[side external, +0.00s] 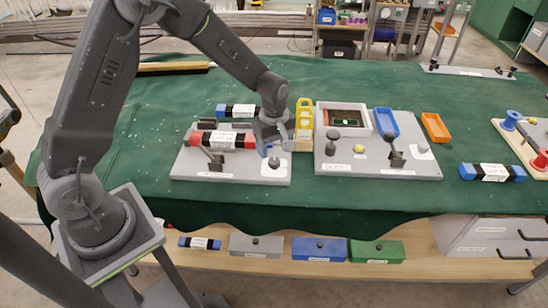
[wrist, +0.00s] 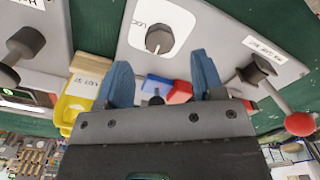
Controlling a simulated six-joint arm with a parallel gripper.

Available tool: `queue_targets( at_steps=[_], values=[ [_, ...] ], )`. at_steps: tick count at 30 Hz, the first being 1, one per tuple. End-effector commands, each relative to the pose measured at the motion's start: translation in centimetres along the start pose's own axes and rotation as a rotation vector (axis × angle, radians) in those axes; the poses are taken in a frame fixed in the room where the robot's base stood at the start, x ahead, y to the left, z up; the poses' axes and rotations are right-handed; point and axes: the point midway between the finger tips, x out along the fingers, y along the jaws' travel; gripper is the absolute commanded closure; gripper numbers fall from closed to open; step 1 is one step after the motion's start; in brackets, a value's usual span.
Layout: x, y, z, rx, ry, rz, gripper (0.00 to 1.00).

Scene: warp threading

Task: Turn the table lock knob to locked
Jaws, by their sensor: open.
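The lock knob (wrist: 158,40) is a small grey round knob on a white plate with partly readable "LOC..." lettering, in the wrist view. In the side external view the knob (side external: 274,162) stands at the right front of the left grey board (side external: 235,176). My gripper (wrist: 160,60) has two blue fingers spread apart, with nothing held between them. The knob shows beyond the fingertips, between them in the picture, and appears untouched. In the side external view my gripper (side external: 268,150) hangs low over the board, close behind the knob.
A black lever mount (wrist: 258,70) with a red-ball lever (wrist: 300,124) stands beside the knob. A yellow bin (side external: 304,115) is right of my gripper. A second grey board (side external: 375,172) lies farther right. The green cloth in front is clear.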

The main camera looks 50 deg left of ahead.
Motion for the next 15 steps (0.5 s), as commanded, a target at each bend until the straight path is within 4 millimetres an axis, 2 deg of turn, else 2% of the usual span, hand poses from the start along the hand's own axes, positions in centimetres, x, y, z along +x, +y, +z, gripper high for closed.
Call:
queue_targets(
  at_steps=[1,6,15],
  values=[
    [1.1,-0.1,0.0,0.0,-0.001,-0.003,0.38],
    [3.4,0.0,0.0,0.001,-0.001,-0.001,0.38],
    [4.5,0.0,0.0,0.001,0.0,0.002,0.38]
  ],
)
